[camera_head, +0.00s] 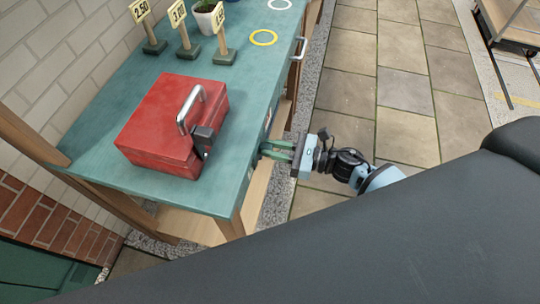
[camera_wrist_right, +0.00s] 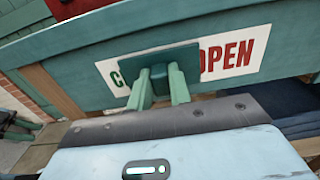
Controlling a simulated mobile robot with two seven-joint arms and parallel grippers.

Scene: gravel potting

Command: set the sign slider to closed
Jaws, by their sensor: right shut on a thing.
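The sign (camera_wrist_right: 235,54) is a white panel on the green front board of the bench. It shows "OPEN" in red at the right and a green "C" at the left; the letters between are covered. The dark green slider plate (camera_wrist_right: 188,56) lies over the sign's middle, left of "OPEN". My right gripper (camera_wrist_right: 160,84) is shut on the slider's knob in the right wrist view. In the head view the right gripper (camera_head: 266,149) reaches the bench's right side from the right. My left gripper is not in view.
A red box (camera_head: 160,125) with a metal handle stands on the green bench top (camera_head: 105,130). Price signs (camera_head: 222,45), a potted plant (camera_head: 209,18) and ring markers (camera_head: 264,38) are farther back. A metal handle (camera_head: 299,49) sticks out from the bench side.

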